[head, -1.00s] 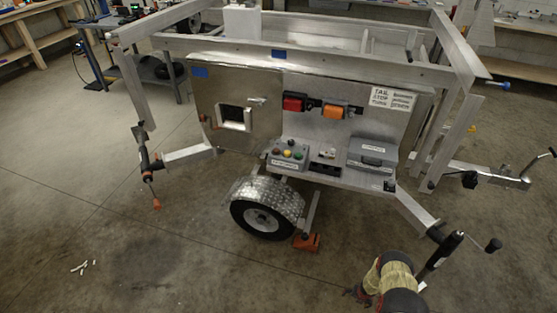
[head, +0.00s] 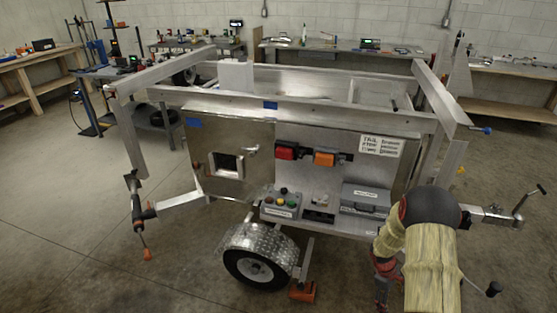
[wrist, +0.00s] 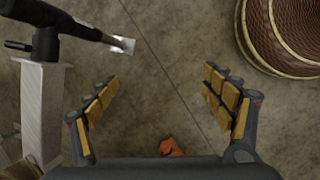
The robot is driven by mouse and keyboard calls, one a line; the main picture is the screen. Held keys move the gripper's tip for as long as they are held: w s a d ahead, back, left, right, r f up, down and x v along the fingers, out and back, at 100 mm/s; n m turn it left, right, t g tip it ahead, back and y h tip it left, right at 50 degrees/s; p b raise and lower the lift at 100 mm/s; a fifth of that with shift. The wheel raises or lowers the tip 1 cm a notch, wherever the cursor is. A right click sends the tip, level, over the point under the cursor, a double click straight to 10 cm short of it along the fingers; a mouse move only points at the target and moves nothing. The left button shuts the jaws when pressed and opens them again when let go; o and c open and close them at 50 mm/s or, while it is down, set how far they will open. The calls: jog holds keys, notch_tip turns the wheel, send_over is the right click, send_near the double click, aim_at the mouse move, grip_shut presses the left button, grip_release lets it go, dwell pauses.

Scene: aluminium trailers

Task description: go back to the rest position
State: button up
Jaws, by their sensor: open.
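The aluminium trailer (head: 330,112) stands in front of me. Nothing is held.
A black jack handle on a metal post (wrist: 42,110) is close at the left of the wrist view. An orange wheel chock (head: 302,291) lies by the trailer wheel (head: 258,268). Workbenches (head: 335,47) line the back wall. Floor at the left (head: 60,230) is clear.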

jog(key=s+a+r+m+t+y+p, duration=0.1)
jog(key=s+a+r, duration=0.7)
jog(key=r, duration=0.9)
jog(key=s+a+r+m+t+y+p, duration=0.1)
jog(key=s+a+r+m+t, duration=0.3)
jog(key=r, duration=1.3)
jog(key=s+a+r+m+t+y+p, duration=0.1)
jog(key=s+a+r+m+t+y, duration=0.1)
jog(key=s+a+r, duration=1.1)
notch_tip(320, 180, up, 4)
jog(key=shift+a+m+t, duration=0.3)
jog(key=shift+a+m, duration=0.15)
jog(key=shift+m, duration=0.05)
jog(key=shift+o, duration=0.6)
dwell(1.4)
